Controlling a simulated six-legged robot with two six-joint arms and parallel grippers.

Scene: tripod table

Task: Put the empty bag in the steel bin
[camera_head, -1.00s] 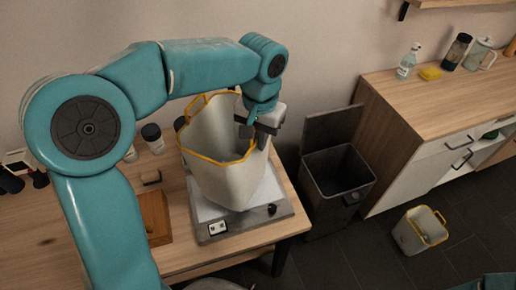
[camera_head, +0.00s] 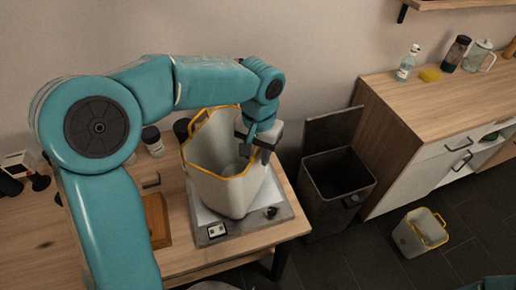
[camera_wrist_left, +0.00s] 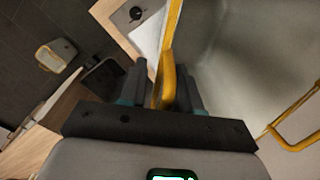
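The pale grey bag (camera_head: 225,190) with a yellow rim stands open and upright over the scale on the table. Its inside looks empty. My left gripper (camera_head: 262,150) is at the bag's right side rim, from above. In the left wrist view its fingers (camera_wrist_left: 163,88) lie on both sides of the yellow rim and close to it, and the bag's wall (camera_wrist_left: 240,70) fills the right part. The dark steel bin (camera_head: 338,190) stands on the floor right of the table with its lid up.
The scale (camera_head: 215,232) is near the table's right edge. Jars (camera_head: 152,140) and a wooden block (camera_head: 157,220) are left of the bag. A smaller pale bucket with a yellow handle (camera_head: 410,240) stands on the floor.

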